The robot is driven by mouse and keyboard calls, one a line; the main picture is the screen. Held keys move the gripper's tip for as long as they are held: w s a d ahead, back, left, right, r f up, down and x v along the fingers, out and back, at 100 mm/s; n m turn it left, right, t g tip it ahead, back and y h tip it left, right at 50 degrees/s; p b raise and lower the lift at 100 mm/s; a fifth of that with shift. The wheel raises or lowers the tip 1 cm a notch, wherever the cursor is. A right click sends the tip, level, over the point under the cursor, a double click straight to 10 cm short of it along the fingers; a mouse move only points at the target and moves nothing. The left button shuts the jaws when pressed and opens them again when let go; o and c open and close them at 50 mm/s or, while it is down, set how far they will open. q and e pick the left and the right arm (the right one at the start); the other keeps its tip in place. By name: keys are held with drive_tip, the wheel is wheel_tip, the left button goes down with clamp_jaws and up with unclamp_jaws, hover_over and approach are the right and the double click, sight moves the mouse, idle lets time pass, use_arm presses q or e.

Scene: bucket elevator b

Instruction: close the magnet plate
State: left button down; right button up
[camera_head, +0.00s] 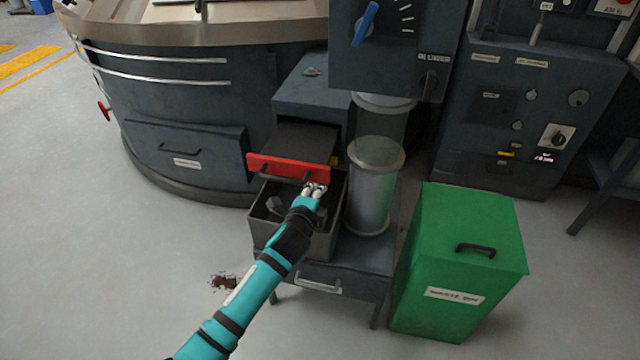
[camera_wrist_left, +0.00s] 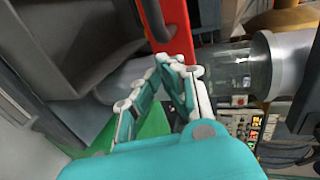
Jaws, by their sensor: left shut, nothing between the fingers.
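The magnet plate (camera_head: 300,141) is a dark flat plate with a red front (camera_head: 272,167), pulled partly out of a grey housing (camera_head: 310,93). The red front also shows at the top of the left wrist view (camera_wrist_left: 177,32). My left gripper (camera_head: 315,188) is at the right part of the red front, just below its dark handle. Its fingers are shut with nothing between them; whether they touch the front I cannot tell. In the left wrist view the shut fingers (camera_wrist_left: 176,66) point at the red front. My right gripper is not in view.
An open grey bin (camera_head: 262,229) with dark pieces in it stands under the plate. A clear cylinder (camera_head: 374,187) stands close on the right. A green waste bin (camera_head: 460,250) stands further right. The floor at the left is clear except for a dark spill (camera_head: 224,282).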

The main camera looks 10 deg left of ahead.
sight(323, 179)
use_arm(q)
drive_tip(key=shift+w+d+r, duration=0.1)
drive_tip(key=shift+w, duration=1.55)
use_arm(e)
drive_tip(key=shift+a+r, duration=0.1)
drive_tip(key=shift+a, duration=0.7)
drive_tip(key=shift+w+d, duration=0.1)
